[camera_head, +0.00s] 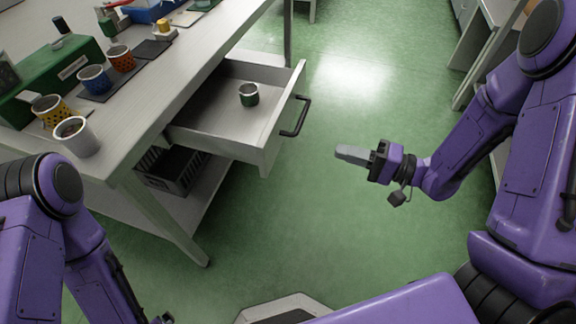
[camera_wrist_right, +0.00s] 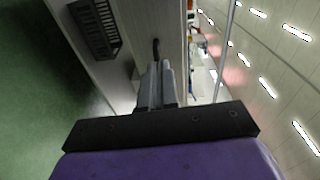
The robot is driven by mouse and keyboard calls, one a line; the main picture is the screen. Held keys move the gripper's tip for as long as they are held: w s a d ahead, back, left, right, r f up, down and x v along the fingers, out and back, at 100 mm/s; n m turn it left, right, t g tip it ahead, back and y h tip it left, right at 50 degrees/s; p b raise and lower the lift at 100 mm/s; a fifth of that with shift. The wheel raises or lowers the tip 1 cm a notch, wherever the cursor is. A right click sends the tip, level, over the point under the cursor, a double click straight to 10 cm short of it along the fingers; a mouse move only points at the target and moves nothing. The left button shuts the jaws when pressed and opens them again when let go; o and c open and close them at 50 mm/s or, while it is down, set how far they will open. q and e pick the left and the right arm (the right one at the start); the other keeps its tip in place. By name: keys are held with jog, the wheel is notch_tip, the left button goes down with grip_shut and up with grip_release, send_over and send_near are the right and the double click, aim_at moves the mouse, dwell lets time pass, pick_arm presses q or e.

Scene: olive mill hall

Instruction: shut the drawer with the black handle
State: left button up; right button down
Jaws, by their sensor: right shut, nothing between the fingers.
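The drawer (camera_head: 222,129) under the grey worktable is pulled well out, and a dark green cup (camera_head: 249,94) stands inside it. Its black handle (camera_head: 296,116) is on the front panel, facing right. My right gripper (camera_head: 342,152) is shut and empty, to the right of the handle and apart from it, pointing left towards the drawer front. In the right wrist view the closed fingers (camera_wrist_right: 157,85) point towards the black handle (camera_wrist_right: 155,48). My left arm comes in at the lower left; only a small dark part of its gripper (camera_head: 163,318) shows at the bottom edge.
The worktable (camera_head: 140,120) carries several patterned cups, a white cup (camera_head: 76,137) near its front corner and a green machine (camera_head: 60,80). A dark crate (camera_head: 172,169) sits on the lower shelf. The green floor (camera_head: 340,220) between the drawer and my right arm is clear.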

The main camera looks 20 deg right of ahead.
jog(key=y, duration=0.1)
jog(key=b, duration=0.2)
send_near(275, 138)
jog(key=shift+g, duration=0.4)
jog(key=x, duration=0.6)
jog(key=shift+r, duration=0.25)
jog(key=shift+w+a, duration=0.3)
pick_arm(q)
notch_tip(275, 138, down, 3)
jog(key=shift+r, duration=0.1)
jog(key=shift+r, duration=0.15)
pick_arm(e)
jog(key=shift+a+r, duration=0.1)
